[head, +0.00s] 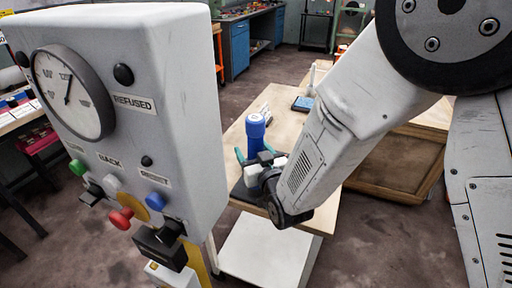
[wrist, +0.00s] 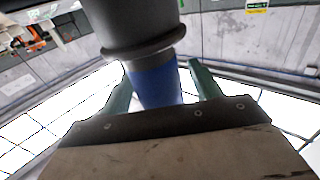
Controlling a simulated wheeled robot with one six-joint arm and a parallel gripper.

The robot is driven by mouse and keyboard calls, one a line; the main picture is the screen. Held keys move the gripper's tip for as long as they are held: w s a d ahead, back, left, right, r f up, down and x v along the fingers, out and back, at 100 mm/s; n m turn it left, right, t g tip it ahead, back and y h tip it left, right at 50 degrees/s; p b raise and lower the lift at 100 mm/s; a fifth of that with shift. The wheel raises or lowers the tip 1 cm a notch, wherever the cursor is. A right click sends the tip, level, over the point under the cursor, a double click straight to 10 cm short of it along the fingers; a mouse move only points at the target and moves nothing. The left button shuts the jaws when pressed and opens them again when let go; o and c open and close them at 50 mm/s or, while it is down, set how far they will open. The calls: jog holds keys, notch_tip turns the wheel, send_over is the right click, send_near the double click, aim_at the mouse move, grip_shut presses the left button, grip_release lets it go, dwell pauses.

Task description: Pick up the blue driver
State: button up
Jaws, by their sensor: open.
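The blue driver (head: 255,128) stands upright over the wooden table in the head view, with a wider cap on top. My gripper (head: 259,158) is at it, with green fingers spread to its left and right. In the wrist view, a blue section (wrist: 156,84) shows between the two open fingers (wrist: 158,70), with a visible gap beside each finger. A dark grey cylinder with a rim (wrist: 138,28) continues above the blue section; I cannot tell whether it belongs to the driver. The driver's lower end is hidden behind my gripper in the head view.
A large grey control box (head: 150,115) with a gauge, buttons and a "REFUSED" label stands close on the left. A small blue-topped item (head: 302,104) lies farther back on the table (head: 285,92). A blue workbench (head: 237,48) stands at the back.

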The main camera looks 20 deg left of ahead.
jog(key=shift+w+a, duration=0.1)
jog(key=shift+w, duration=0.05)
jog(key=c, duration=1.2)
jog(key=shift+r, duration=0.2)
